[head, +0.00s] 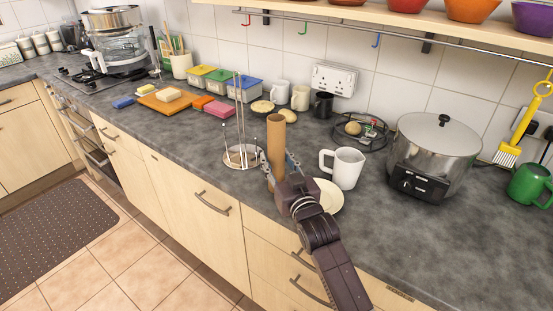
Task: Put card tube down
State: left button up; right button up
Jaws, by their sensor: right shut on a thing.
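The card tube (275,136) is a plain brown cylinder standing upright in the middle of the head view. My right gripper (278,168) is shut around its lower part, over the counter near the front edge. The gripper hides the tube's bottom end, so I cannot tell whether it touches the counter. A wire holder with a round base (241,156) and thin upright rods stands just left of the tube. My left gripper is not in view.
A white jug (345,168) and a cream plate (328,197) are close on the right of my gripper. A steel cooker (434,150) stands farther right. Sponges and an orange board (160,102) lie at left. The grey counter (440,240) is clear at front right.

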jog(key=shift+f, duration=0.1)
jog(key=o, duration=1.1)
jog(key=shift+o, duration=0.2)
jog(key=shift+s, duration=0.1)
jog(key=b+v, duration=0.1)
jog(key=v, duration=1.1)
